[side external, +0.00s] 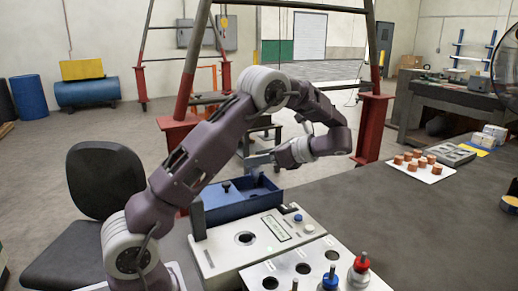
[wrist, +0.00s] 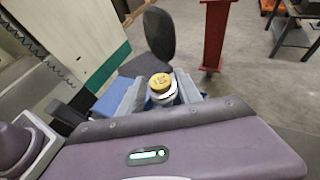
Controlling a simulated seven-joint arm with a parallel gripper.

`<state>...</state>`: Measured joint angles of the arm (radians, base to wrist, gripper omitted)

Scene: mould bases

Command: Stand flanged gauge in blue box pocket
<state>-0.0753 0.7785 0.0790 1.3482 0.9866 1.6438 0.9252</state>
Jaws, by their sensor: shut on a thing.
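The flanged gauge (wrist: 161,86) shows in the wrist view as a round yellow top with marks on it, above a pale metal collar. My gripper (wrist: 160,98) is shut on it, one grey finger on each side. Its lower part is hidden there. In the side external view my gripper (side external: 259,160) is above the blue box (side external: 240,209), near its back right part. The held gauge is too small and covered to make out clearly in that view. A dark knobbed piece (side external: 226,187) stands in the box's left part. The box's pocket floors are hidden.
A grey panel (side external: 222,254) with a round hole, a display and a blue knob lies in front of the box. A white plate with holes holds a blue-flanged gauge (side external: 330,279) and a red-flanged gauge (side external: 360,272). A tray of copper-coloured pieces (side external: 418,163) stands far right.

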